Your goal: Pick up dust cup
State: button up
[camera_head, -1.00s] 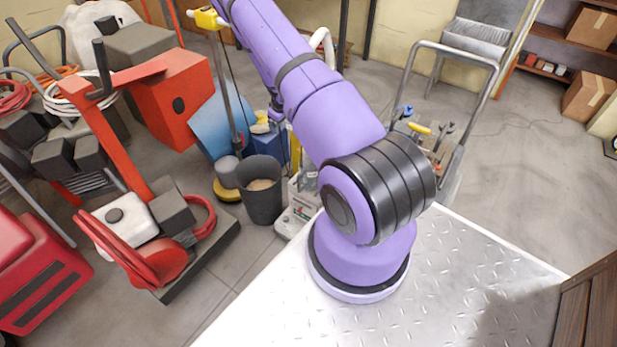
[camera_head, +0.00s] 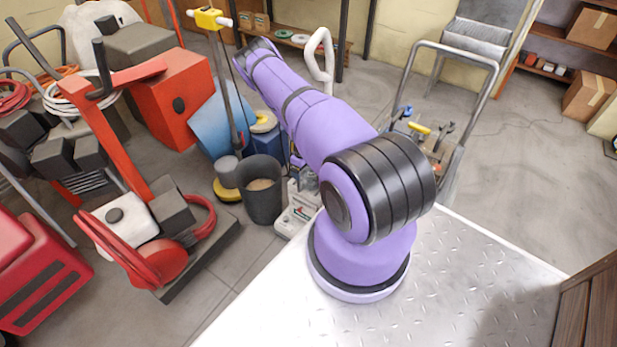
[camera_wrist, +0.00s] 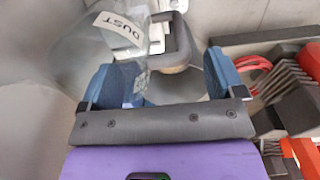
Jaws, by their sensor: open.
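The dust cup (camera_wrist: 118,28) shows at the upper left of the wrist view. It looks clear, with a white "DUST" label and a dark grey loop handle (camera_wrist: 181,38) beside it. My gripper (camera_wrist: 168,80) is open, its two blue pads apart on either side of the picture's middle. The handle lies beyond the gap between the pads. Part of the clear body seems to overlap the left pad, and I cannot tell whether they touch. In the head view my arm hides most of the gripper and the cup.
A dark bucket (camera_head: 262,200) stands left of a white-grey machine (camera_head: 298,212). A yellow-handled floor machine (camera_head: 225,100) stands behind the bucket. Red machines (camera_head: 176,95) crowd the left. A metal-framed cart (camera_head: 462,150) stands to the right. Open floor (camera_head: 540,150) lies at the far right.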

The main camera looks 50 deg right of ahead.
aim_at(308, 176)
jog(key=shift+w+a+f, duration=0.1)
jog(key=shift+a+f, duration=0.1)
jog(key=shift+f, duration=1.15)
jog(key=shift+w+a+f, duration=0.1)
jog(key=shift+a+f, duration=0.05)
jog(key=shift+f, duration=1.2)
jog(key=c, duration=1.3)
jog(key=shift+o, duration=0.2)
jog(key=shift+r, duration=0.2)
